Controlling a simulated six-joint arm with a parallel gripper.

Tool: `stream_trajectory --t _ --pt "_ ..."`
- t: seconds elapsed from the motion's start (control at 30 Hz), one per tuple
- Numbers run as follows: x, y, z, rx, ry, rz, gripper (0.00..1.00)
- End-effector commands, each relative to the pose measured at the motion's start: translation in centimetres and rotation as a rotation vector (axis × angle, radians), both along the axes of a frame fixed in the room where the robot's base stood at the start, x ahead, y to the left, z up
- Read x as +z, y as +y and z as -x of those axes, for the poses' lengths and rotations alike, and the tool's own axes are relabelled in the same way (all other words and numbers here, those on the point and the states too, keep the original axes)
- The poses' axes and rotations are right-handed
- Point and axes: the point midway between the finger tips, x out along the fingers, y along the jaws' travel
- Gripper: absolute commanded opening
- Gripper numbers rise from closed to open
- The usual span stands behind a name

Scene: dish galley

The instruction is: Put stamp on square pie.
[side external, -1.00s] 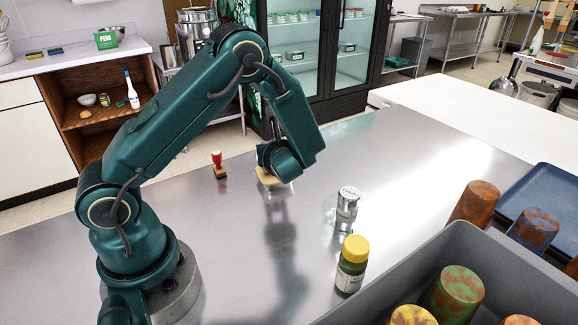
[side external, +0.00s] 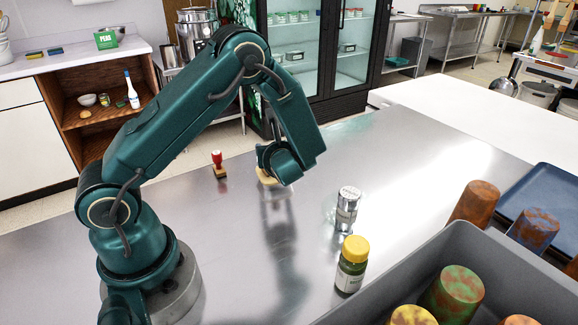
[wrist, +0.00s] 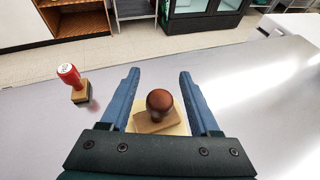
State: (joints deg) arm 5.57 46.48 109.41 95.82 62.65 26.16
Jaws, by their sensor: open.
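A stamp with a round brown knob and a wooden block base (wrist: 158,122) sits between my gripper's fingers in the wrist view. A pale, cream square thing (wrist: 181,126), seemingly the square pie, shows under the block; its edges are partly hidden. My gripper (wrist: 160,73) is open, one blue finger on each side of the brown-knobbed stamp, with gaps visible. In the side view my gripper (side external: 272,176) is low over the pale thing (side external: 266,179) and hides most of it. A second stamp, red-handled (wrist: 71,78), stands upright to the left; it also shows in the side view (side external: 218,163).
A silver-lidded jar (side external: 347,207) and a yellow-lidded jar (side external: 351,264) stand on the metal counter right of my gripper. A grey bin (side external: 470,243) with several stained cups and a blue tray (side external: 546,193) are at the right. The counter around the red-handled stamp is clear.

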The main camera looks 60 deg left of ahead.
Motion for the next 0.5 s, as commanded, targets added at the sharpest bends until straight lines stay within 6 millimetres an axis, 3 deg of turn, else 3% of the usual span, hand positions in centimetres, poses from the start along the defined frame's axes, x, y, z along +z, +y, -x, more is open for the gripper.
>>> stream_trajectory --t 0.5 --pt "3.8 -8.5 3.4 -0.007 -0.002 0.000 0.63"
